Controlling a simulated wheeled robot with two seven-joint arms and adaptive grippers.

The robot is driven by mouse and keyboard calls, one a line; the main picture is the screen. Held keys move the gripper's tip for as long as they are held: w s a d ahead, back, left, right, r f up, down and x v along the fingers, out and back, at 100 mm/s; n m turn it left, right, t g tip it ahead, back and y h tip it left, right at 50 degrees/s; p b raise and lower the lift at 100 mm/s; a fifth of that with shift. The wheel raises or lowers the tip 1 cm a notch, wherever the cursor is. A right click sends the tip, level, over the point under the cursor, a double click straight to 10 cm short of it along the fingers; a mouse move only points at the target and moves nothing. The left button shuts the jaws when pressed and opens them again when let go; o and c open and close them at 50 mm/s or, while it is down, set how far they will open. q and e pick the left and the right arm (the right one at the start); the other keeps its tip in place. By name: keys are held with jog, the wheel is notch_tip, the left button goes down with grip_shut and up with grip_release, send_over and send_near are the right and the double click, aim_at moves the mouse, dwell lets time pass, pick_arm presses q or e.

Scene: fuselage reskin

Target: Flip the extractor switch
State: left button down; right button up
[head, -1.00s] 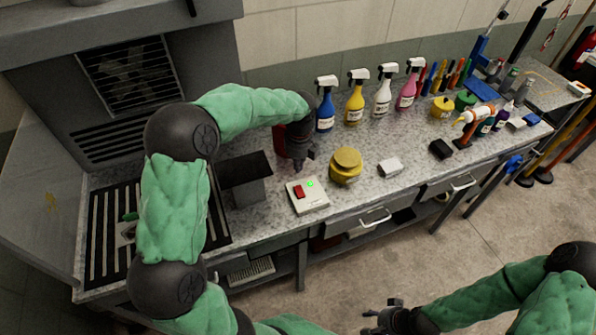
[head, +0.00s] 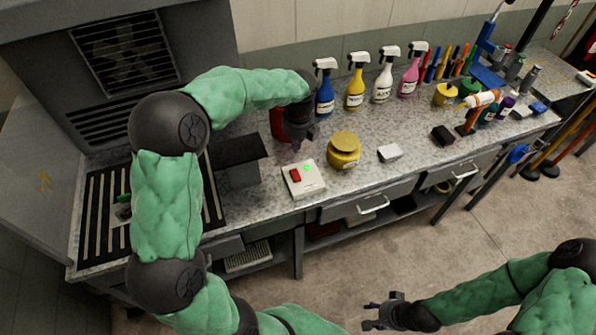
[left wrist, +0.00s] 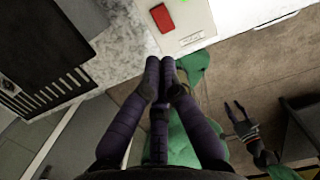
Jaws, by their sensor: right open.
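The extractor switch box (head: 305,187) is a pale box on the bench with a red rocker (head: 295,175) and a lit green lamp (head: 306,168). My left gripper (head: 297,148) points down just behind the box in the head view, apparently above the bench. In the left wrist view its fingertips (left wrist: 161,66) are together and empty, below the red rocker (left wrist: 162,18); I see no clear contact. My right gripper (head: 370,313) is open and empty, low over the floor in front of the bench; it also shows in the left wrist view (left wrist: 236,112).
A dark hood (head: 125,60) with a grille stands at the left, above a slotted bench section (head: 95,215). A dark block (head: 238,160) stands left of the switch box, and a yellow jar (head: 344,150) right of it. Several spray bottles (head: 355,88) line the back.

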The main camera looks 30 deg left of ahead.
pick_arm(q)
jog(key=b, duration=0.2)
send_near(293, 172)
jog(key=f, duration=0.7)
jog(key=shift+w+a, duration=0.35)
jog(key=shift+a, duration=0.05)
